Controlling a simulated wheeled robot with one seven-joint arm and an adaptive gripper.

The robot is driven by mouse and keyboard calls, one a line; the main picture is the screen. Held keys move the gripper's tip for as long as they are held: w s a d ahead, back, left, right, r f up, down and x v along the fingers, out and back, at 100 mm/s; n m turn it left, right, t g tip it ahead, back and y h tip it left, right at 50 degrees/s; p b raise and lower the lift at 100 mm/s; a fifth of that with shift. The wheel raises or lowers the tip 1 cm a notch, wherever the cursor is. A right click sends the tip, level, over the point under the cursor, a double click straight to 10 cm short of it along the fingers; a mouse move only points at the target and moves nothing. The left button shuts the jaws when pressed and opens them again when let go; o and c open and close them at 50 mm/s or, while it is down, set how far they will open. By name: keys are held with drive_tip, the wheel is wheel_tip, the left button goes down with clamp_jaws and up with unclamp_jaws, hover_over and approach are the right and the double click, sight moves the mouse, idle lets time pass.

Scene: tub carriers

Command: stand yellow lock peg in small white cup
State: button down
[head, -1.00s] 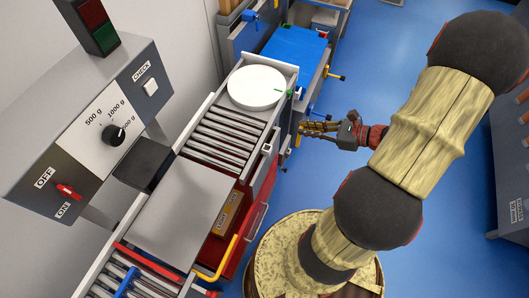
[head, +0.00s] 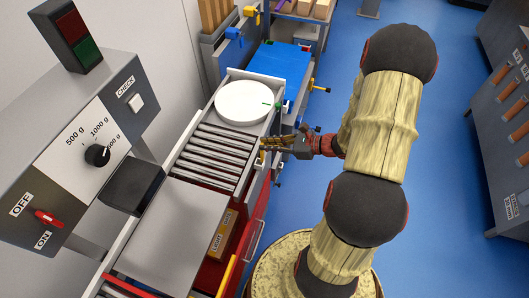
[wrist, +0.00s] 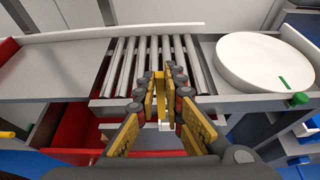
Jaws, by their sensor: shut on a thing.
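My gripper (wrist: 161,100) is shut on a narrow yellow piece, which looks like the yellow lock peg (wrist: 158,86), seen upright between the fingertips in the wrist view. In the head view my gripper (head: 268,144) is at the right edge of the roller conveyor, and the peg cannot be told apart from the fingers there. A small white piece (wrist: 165,127) shows below the fingertips in the wrist view; I cannot tell whether it is the small white cup. No other small cup can be made out.
The roller conveyor (head: 212,151) has a large white round plate (head: 243,101) at its far end and a flat grey plate (head: 173,230) at its near end. A control box (head: 85,150) stands at left. A blue-topped unit (head: 280,60) is beyond. Blue floor at right is open.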

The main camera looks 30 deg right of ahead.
sight(262, 152)
drive_tip(key=f, duration=0.1)
drive_tip(key=w+f+b, duration=0.1)
drive_tip(key=f, duration=0.1)
drive_tip(key=w+f, duration=0.1)
drive_tip(key=f, duration=0.1)
drive_tip(key=shift+a+f+b, duration=0.1)
drive_tip(key=shift+b, duration=0.3)
drive_tip(key=shift+f+b, duration=0.3)
drive_tip(key=shift+f, duration=0.2)
drive_tip(key=c, duration=2)
unclamp_jaws()
drive_tip(key=shift+s, duration=0.1)
drive_tip(key=shift+o, duration=0.5)
